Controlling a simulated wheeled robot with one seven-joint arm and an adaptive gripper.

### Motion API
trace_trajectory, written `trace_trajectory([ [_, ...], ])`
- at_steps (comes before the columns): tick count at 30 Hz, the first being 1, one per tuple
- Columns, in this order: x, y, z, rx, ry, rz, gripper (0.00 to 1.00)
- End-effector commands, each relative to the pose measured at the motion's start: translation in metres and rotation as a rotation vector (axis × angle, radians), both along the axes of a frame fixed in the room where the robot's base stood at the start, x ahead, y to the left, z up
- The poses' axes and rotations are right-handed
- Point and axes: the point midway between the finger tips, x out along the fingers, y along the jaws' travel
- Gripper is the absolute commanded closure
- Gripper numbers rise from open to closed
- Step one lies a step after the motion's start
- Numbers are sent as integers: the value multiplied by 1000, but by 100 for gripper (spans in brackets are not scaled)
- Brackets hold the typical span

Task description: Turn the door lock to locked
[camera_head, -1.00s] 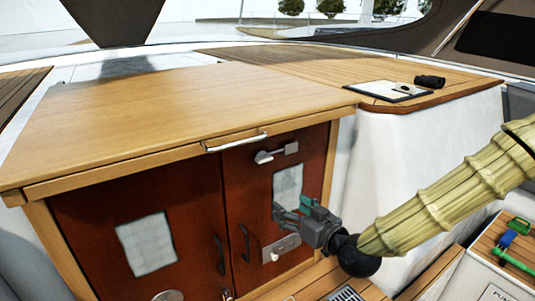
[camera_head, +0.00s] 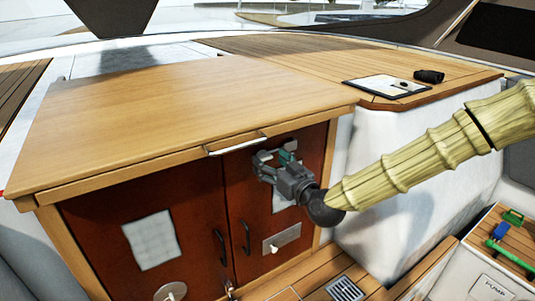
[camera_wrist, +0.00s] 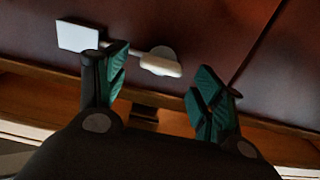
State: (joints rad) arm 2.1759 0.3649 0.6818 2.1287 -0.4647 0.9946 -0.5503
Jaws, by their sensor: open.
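The upper latch on the right red-brown door shows in the wrist view as a pale rounded knob (camera_wrist: 162,62) with a thin bar running left toward a square metal plate (camera_wrist: 77,36). My gripper (camera_wrist: 162,88) is open, with one green-padded finger on each side of the knob. The left finger overlaps the bar in the picture; I cannot tell whether it touches. In the head view my gripper (camera_head: 275,158) is at the top of the right door (camera_head: 247,185), just under the worktop edge, and mostly hides this latch. A lower metal plate with a small knob (camera_head: 282,238) is on the same door.
The wooden worktop (camera_head: 180,105) overhangs just above my gripper, with a metal strip (camera_head: 237,146) on its edge. Two black door handles (camera_head: 245,238) stand out lower down. A clipboard (camera_head: 385,88) lies on the side counter. The space in front of the doors is clear.

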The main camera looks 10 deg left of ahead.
Motion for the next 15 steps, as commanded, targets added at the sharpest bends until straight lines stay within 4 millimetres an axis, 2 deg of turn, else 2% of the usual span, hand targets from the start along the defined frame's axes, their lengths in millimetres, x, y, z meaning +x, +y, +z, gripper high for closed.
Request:
trace_trajectory([
  [7, 16, 13, 1, 0, 0, -1, 32],
  [15, 18, 15, 0, 0, 0, 0, 32],
])
